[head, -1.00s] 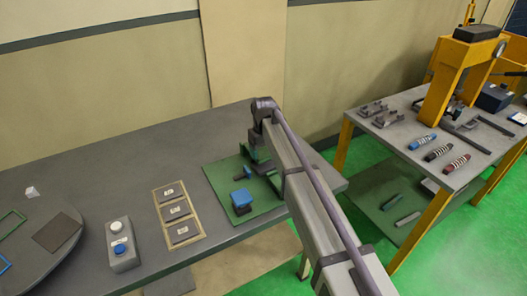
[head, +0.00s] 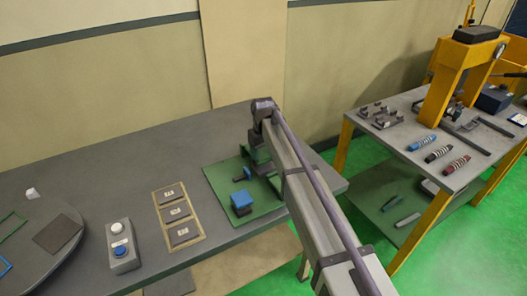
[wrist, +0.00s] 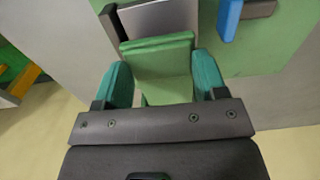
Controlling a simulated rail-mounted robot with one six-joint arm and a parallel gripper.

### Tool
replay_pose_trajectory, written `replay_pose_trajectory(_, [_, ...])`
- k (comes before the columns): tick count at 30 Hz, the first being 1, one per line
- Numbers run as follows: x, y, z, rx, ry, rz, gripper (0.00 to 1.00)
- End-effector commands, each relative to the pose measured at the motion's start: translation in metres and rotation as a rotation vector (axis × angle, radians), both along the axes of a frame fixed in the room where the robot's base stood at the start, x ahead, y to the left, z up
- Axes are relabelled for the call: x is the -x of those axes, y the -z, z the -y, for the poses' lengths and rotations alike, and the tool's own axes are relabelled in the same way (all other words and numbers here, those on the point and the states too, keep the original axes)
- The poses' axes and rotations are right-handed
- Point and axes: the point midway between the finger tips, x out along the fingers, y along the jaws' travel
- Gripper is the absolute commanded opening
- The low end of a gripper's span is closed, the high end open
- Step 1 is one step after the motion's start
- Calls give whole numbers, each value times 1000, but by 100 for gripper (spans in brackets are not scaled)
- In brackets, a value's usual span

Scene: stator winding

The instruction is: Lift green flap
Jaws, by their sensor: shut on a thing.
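The green flap (wrist: 160,68) sits between the teal fingers of my gripper (wrist: 162,82) in the wrist view. My gripper is shut on it, one finger at each side. In the head view my gripper (head: 257,152) is at the back right of the green mat (head: 217,187), with green showing at its fingers and a dark part below. My arm hides the right side of this part. A grey plate (wrist: 160,18) lies just beyond the flap in the wrist view.
A blue-topped block (head: 241,198) and a small blue-and-dark piece (head: 242,174) are on the mat, left of my gripper. A tray of dark plates (head: 168,195) and a button box (head: 122,245) stand farther left. The wall is close behind.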

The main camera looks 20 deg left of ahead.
Motion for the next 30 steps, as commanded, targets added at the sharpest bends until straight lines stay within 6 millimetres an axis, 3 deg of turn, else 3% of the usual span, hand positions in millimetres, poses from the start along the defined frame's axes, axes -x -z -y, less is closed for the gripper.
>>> replay_pose_trajectory(30, [-31, -50, -34, -5, 0, 6, 23])
